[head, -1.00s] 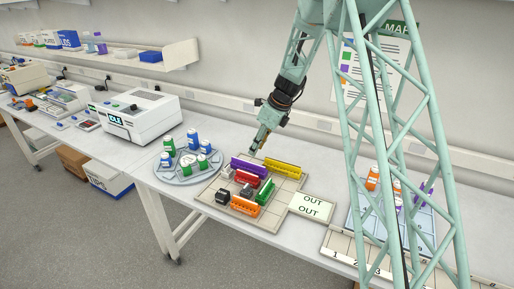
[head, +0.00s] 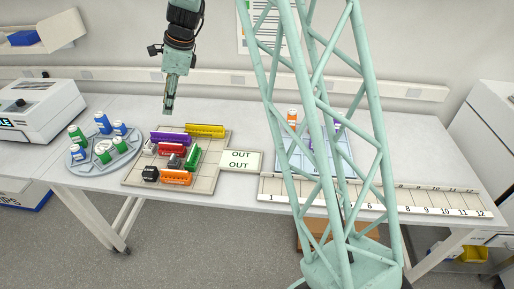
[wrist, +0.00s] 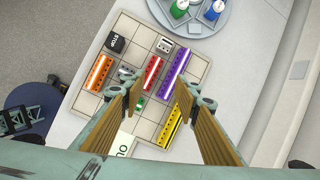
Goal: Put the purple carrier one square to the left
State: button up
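The purple carrier (head: 171,139) lies near the back of the gridded board (head: 207,180), left of the yellow carrier (head: 205,131). In the wrist view the purple carrier (wrist: 174,75) lies beyond the open space between my fingers. My gripper (head: 169,108) points down above the back of the board, apart from the carriers. Its two fingers are spread and empty in the wrist view (wrist: 162,92). The red carrier (head: 167,151) lies just in front of the purple one. The green carrier (head: 192,157) is partly hidden by a finger in the wrist view.
An orange carrier (head: 176,178) and a black block (head: 150,174) sit at the board's front. A grey block (head: 150,148) sits front-left of the purple carrier. An OUT card (head: 240,161) adjoins the board's right. A round tray (head: 88,168) with bottles stands left.

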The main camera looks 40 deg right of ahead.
jog(key=s+a+r+n+h, duration=0.15)
jog(key=s+r+n, duration=0.45)
jog(key=s+r, duration=0.6)
jog(key=s+a+r+n, duration=0.2)
jog(key=s+r+n, duration=0.45)
jog(key=s, duration=0.95)
jog(key=s+d+r+n+h, duration=0.1)
jog(key=s+n, duration=0.9)
jog(key=s, duration=1.8)
jog(key=shift+d+r+t+h, duration=0.2)
jog(key=shift+d+t+h, duration=0.15)
jog(key=shift+d, duration=0.4)
jog(key=shift+s, duration=0.2)
jog(key=shift+w, duration=0.15)
